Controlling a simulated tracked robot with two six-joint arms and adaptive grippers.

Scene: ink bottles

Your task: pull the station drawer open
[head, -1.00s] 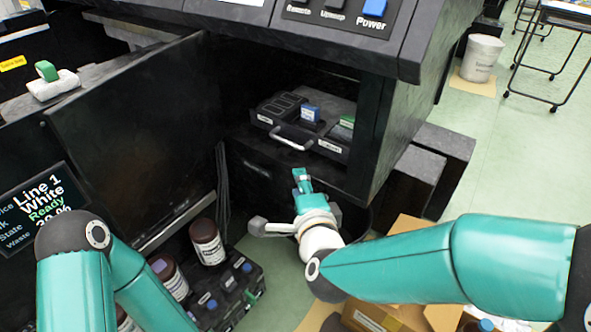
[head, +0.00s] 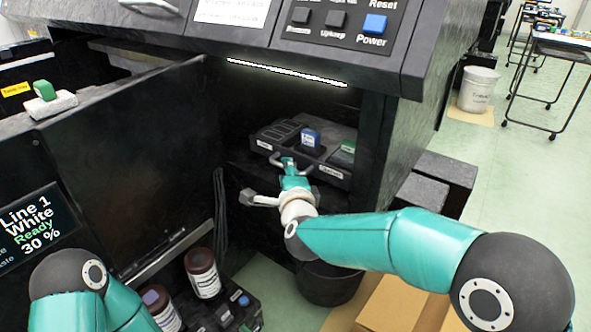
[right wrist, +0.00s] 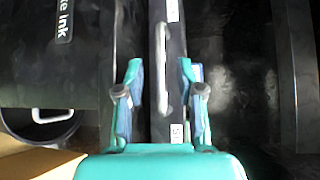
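The station drawer (head: 318,167) is a dark shallow tray inside the open cabinet, with a pale bar handle (right wrist: 163,62) on its front. A blue-topped block (head: 310,140) and a green-topped block (head: 347,149) sit in it. My right gripper (head: 288,164) is at the drawer front, over the handle in the head view. In the right wrist view the right gripper (right wrist: 160,75) is open, one finger on each side of the handle, with gaps showing. The left gripper is out of view; only my left arm shows at the lower left.
A black door panel (head: 150,150) stands open left of the cabinet. Brown bottles (head: 203,272) and a dark crate (head: 235,306) are below it. A black bin (head: 330,284) and a cardboard box (head: 395,302) lie under my right arm.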

